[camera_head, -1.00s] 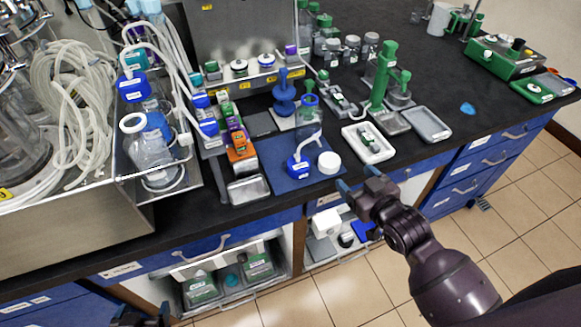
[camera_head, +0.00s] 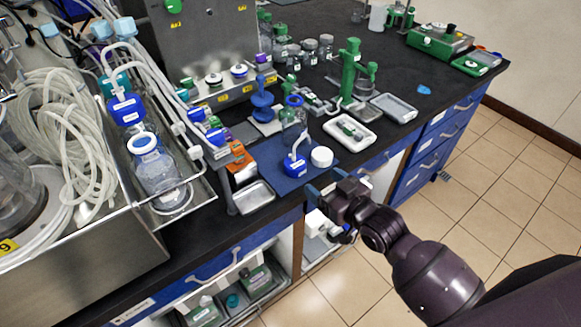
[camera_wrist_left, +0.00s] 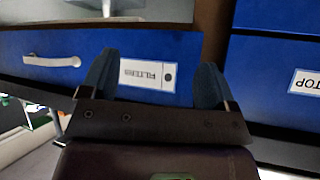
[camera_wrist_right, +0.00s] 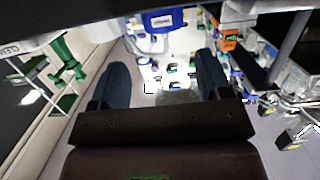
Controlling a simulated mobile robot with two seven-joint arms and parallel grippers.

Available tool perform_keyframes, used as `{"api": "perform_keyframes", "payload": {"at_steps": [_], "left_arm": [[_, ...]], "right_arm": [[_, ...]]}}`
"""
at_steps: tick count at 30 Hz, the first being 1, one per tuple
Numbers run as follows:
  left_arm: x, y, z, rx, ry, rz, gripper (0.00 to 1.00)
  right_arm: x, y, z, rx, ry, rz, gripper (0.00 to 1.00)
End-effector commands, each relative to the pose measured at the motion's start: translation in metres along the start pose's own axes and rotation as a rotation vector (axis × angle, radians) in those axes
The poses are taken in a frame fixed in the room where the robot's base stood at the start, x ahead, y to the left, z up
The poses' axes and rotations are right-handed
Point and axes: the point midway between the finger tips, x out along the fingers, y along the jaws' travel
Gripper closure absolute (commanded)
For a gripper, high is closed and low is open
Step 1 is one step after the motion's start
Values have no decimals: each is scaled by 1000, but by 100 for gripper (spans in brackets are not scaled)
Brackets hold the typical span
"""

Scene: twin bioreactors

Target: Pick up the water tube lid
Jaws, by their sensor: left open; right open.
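A blue lid with a white tube on it (camera_head: 295,166) sits on a dark blue mat (camera_head: 262,155) near the bench's front edge; it looks like the water tube lid. A clear bottle with a blue rim (camera_head: 293,120) stands behind it. A round white lid (camera_head: 321,157) lies just right of it. My right gripper (camera_head: 325,184) is open and empty at the bench's front edge, in front of the two lids and apart from them. It also shows open in the right wrist view (camera_wrist_right: 163,78). My left gripper (camera_wrist_left: 155,78) is open before blue drawers, outside the head view.
A metal tray (camera_head: 251,197) lies left of the mat and a white tray (camera_head: 353,132) right of it. A steel-framed station with flasks and tubing (camera_head: 160,170) fills the left. Green stands (camera_head: 348,75) are behind. Drawer handles (camera_head: 215,266) stick out below the bench top.

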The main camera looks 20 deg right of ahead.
Motion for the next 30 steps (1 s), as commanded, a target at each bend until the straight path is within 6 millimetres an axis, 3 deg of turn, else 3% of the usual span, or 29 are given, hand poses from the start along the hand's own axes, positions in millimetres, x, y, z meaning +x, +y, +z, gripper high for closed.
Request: {"api": "perform_keyframes", "payload": {"at_steps": [5, 12, 22, 30], "left_arm": [[0, 0, 1, 0, -1, 0, 19], [2, 2, 2, -5, -3, 2, 19], [7, 4, -3, -4, 10, 4, 19], [8, 4, 2, -2, 2, 5, 19]], "right_arm": [[7, 0, -2, 21, 10, -4, 29], [40, -1, -1, 23, 9, -3, 29], [64, -2, 0, 23, 8, -3, 29], [100, -5, 2, 22, 8, -4, 29]]}}
